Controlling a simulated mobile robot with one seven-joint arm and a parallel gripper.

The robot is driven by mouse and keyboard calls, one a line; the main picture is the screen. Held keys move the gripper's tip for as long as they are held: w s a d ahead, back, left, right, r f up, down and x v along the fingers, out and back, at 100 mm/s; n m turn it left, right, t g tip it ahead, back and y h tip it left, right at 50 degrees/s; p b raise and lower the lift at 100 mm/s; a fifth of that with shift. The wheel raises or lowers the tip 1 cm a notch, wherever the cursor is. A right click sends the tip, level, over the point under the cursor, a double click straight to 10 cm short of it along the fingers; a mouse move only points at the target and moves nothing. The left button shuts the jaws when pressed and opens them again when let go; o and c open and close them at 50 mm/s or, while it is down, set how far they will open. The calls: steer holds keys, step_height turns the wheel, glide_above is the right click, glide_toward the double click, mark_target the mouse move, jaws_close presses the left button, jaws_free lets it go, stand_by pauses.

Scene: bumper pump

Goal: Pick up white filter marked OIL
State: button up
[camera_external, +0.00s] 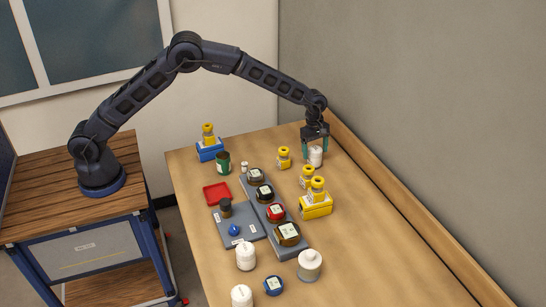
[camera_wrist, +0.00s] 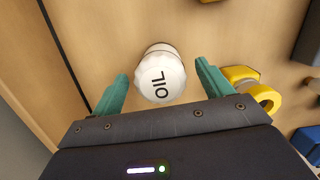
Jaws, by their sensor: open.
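The white filter marked OIL (camera_wrist: 160,76) stands upright on the table, seen from above in the wrist view with its lettering on top. In the external view the white filter (camera_external: 315,156) is at the far end of the table, near the right edge strip. My gripper (camera_external: 315,146) is directly over it, pointing down. In the wrist view the teal fingers of my gripper (camera_wrist: 161,88) are spread on its left and right sides, open. A gap shows between the filter and each finger. Whether the fingertips reach down beside its body is hard to tell.
A yellow box (camera_external: 316,209) carries another. A grey rack (camera_external: 258,211) holds several jars. Other white containers (camera_external: 246,256) stand in front. The table's right side is clear.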

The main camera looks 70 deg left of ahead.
mark_target(315, 157)
step_height(315, 157, down, 4)
steer(key=shift+d+r, duration=0.15)
steer(key=shift+c, duration=0.2)
steer(key=shift+r, duration=0.1)
steer(key=c, duration=1.2)
